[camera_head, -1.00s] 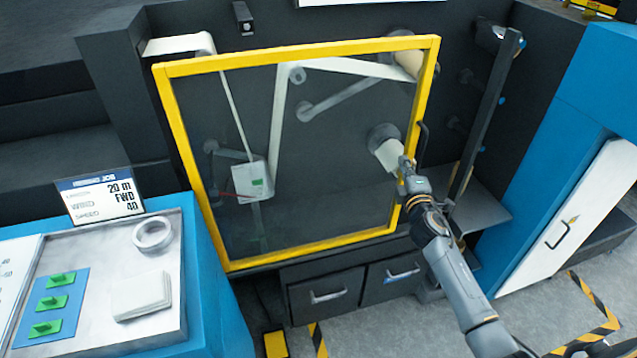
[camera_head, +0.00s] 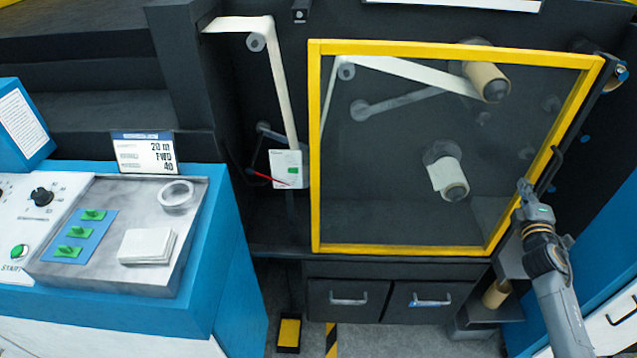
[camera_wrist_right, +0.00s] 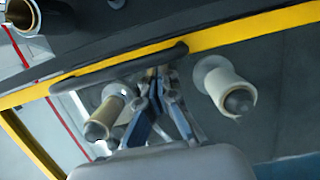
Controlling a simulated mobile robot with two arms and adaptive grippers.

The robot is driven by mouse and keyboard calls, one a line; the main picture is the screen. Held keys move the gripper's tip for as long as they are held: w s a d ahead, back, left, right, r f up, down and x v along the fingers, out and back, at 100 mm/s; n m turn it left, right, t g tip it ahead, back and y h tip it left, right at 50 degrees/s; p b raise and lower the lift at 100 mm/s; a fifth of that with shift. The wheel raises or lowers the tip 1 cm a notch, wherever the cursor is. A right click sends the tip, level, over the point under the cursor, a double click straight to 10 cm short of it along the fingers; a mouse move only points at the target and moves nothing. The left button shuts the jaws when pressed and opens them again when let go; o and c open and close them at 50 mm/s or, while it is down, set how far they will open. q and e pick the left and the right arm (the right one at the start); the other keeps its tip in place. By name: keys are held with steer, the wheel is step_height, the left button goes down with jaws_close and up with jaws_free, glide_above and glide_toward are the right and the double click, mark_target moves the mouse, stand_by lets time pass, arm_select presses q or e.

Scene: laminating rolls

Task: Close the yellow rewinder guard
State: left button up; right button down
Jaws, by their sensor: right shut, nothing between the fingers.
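The yellow rewinder guard (camera_head: 314,150) is a yellow frame with a clear panel. It stands across the dark machine face, with the rolls and white web visible through the panel. Its right bar slants in the head view, and I cannot tell whether it sits flush. A dark handle (camera_head: 550,172) is on this right bar and also crosses the yellow bar in the wrist view (camera_wrist_right: 90,75). My right gripper (camera_head: 524,188) is shut and empty at the right bar, just beside the handle. In the wrist view its fingertips (camera_wrist_right: 158,80) overlap the handle; contact is unclear. My left gripper is out of view.
A blue control console (camera_head: 225,235) with a metal tray (camera_head: 100,262) stands at the left. Drawers (camera_head: 345,300) lie below the guard. A blue cabinet (camera_head: 600,255) is at the right. A cardboard roll (camera_head: 497,293) sits low beside my right arm.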

steer(key=shift+d+r, duration=0.15)
steer(key=shift+d, duration=0.15)
steer(key=shift+s, duration=0.1)
steer(key=v, duration=1.2)
steer(key=shift+a, duration=0.25)
